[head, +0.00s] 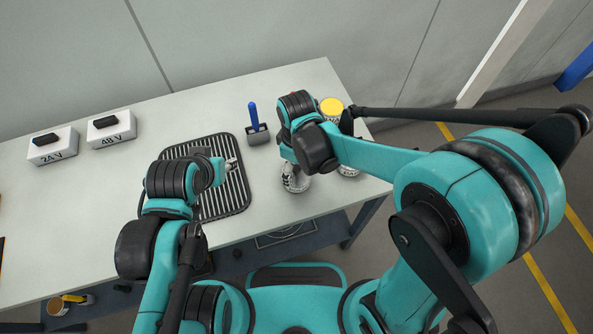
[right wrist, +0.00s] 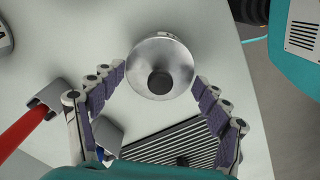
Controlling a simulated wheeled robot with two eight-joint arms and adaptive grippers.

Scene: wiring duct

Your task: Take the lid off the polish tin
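A round silver tin lid (right wrist: 178,52) with a dark round knob (right wrist: 160,83) shows from above in the right wrist view; I take it for the polish tin's. The tin's body is hidden below it. My right gripper (right wrist: 160,90) is open, with one finger on each side just below the lid in the picture, and no clear contact shows. In the head view this gripper (head: 295,180) points down over the table's right part, partly covered by my arm. My left gripper (head: 230,165) is above the ribbed mat; its opening is too small to judge.
A yellow-topped tin (head: 331,105) and a partly hidden labelled can (head: 348,171) stand on the right. A blue-handled tool (head: 257,130) stands beside the black ribbed mat (head: 238,200). A red handle (right wrist: 22,133) shows in the wrist view. White boxes (head: 112,130) stand at left.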

